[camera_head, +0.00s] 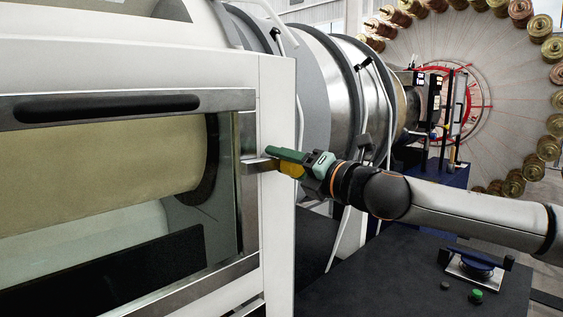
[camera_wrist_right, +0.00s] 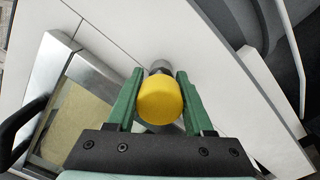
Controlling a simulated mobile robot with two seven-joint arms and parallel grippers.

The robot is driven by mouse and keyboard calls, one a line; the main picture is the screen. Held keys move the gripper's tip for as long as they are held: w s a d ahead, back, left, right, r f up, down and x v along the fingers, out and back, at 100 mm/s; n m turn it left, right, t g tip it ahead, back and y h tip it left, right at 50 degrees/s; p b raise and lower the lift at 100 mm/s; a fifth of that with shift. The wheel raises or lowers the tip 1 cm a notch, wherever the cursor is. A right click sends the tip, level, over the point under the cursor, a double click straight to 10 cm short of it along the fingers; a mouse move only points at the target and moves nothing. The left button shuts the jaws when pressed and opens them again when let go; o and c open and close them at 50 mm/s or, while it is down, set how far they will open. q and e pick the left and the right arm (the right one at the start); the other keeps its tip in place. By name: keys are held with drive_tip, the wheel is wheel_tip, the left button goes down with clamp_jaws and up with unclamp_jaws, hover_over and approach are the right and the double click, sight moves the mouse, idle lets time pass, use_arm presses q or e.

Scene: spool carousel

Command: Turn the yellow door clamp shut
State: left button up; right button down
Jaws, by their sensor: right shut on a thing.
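The yellow door clamp (camera_wrist_right: 160,98) is a rounded yellow knob on a short metal stem, set at the white frame beside the glazed door. My right gripper (camera_wrist_right: 159,100) has its two green fingers on either side of the knob and is shut on it. In the head view the right gripper (camera_head: 272,158) reaches in from the right to the door's edge, and a bit of the yellow clamp (camera_head: 291,169) shows below its fingers. The door (camera_head: 246,190) has a metal frame and lies against the white housing. My left gripper is not in view.
A black handle bar (camera_head: 105,108) runs across the top of the door. Large metal drums (camera_head: 335,90) stand behind the housing. A dark cabinet top (camera_head: 400,285) with a green button (camera_head: 476,295) lies below my right arm. A ring of spools (camera_head: 540,27) is at the back right.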

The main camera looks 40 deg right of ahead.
drive_tip(key=shift+a+f+n, duration=0.15)
drive_tip(key=shift+f+n, duration=0.1)
drive_tip(key=shift+n, duration=0.65)
drive_tip(key=shift+f, duration=0.15)
drive_tip(key=shift+c, duration=2)
unclamp_jaws()
drive_tip(key=shift+o, duration=0.6)
drive_tip(key=shift+r, duration=0.2)
